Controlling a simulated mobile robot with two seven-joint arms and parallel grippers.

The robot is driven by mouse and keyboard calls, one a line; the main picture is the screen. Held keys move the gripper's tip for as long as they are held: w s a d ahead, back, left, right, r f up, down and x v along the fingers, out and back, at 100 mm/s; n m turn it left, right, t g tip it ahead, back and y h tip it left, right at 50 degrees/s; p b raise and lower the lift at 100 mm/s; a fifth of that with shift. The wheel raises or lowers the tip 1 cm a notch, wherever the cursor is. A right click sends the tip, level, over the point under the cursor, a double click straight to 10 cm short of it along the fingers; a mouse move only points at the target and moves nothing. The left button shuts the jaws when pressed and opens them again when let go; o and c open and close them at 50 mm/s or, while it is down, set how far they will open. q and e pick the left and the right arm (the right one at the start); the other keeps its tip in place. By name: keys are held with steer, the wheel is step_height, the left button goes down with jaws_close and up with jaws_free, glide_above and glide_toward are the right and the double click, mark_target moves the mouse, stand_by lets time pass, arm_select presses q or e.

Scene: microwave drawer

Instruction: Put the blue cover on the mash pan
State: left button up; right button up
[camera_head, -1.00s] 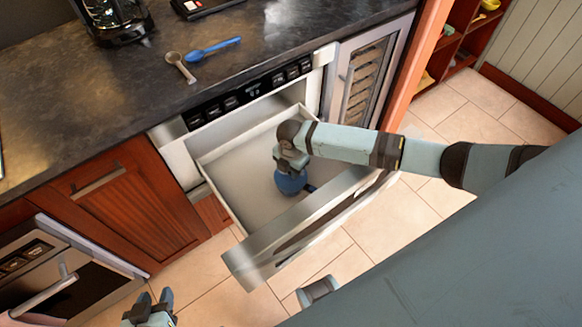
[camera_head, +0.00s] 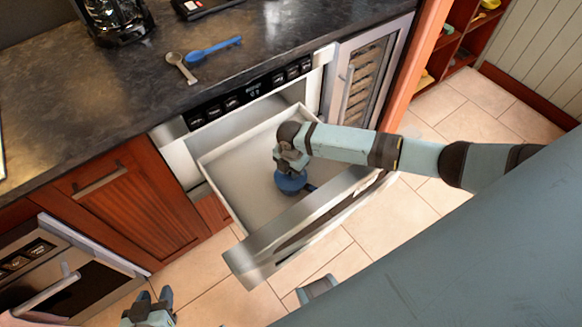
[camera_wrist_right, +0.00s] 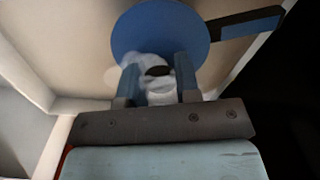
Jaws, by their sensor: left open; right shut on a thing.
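The blue cover (camera_head: 290,182) is a round disc low in the open drawer, under my right gripper (camera_head: 290,168). In the right wrist view the blue disc (camera_wrist_right: 135,30) lies just beyond the fingers of my right gripper (camera_wrist_right: 158,75), which are shut around a dark knob. A pale mass shows around the knob. A dark blue handle (camera_wrist_right: 250,23) sticks out to the right of the disc. The mash pan's body is hidden; I cannot tell exactly how the cover sits on it. My left gripper (camera_head: 153,299) is open and empty at the bottom left.
The microwave drawer (camera_head: 232,176) is pulled out, its front panel (camera_head: 280,236) close to my right forearm. Tiled floor is clear ahead of the drawer.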

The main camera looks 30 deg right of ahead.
stand_by(0.3)
steer(key=o, duration=0.7)
steer(key=shift+c, duration=0.2)
steer(key=o, duration=0.8)
